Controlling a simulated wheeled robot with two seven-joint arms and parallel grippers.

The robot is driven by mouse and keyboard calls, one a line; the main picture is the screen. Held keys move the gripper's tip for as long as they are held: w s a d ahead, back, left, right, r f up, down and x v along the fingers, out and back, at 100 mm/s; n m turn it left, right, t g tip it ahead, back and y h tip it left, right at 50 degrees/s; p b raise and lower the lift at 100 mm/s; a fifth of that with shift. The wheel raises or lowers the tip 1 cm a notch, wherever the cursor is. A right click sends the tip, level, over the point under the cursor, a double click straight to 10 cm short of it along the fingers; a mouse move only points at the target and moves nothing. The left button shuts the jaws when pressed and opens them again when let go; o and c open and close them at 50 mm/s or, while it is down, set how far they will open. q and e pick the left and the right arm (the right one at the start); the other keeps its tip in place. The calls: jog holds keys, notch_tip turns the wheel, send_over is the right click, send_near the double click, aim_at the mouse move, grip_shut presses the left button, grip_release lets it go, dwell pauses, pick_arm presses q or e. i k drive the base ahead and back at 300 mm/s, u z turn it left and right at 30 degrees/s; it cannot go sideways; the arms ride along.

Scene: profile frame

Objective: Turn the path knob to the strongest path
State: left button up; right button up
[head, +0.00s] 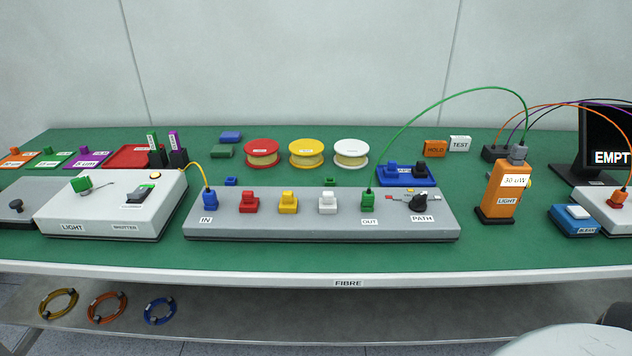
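The black path knob (420,203) sits at the right end of the long grey panel (270,228), above a PATH label (423,219). Small coloured marks, one of them red (389,198), lie around the knob; its exact pointing is too small to tell. The panel also carries a blue IN plug (210,199), red (249,202), yellow (288,202) and white (327,202) blocks, and a green OUT plug (368,200). An orange light meter (499,192) right of the panel reads about 30 uW. Neither gripper is in view.
A white light box (110,210) stands left of the panel, joined to IN by a yellow fibre. A green fibre (450,97) arches from OUT to the meter. Three spools (307,153) stand behind. A blue box (573,221) is at right. The green strip before the panel is clear.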

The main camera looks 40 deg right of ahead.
aim_at(417, 203)
jog(key=u, duration=1.05)
jog(key=k, duration=0.95)
jog(key=z, duration=0.95)
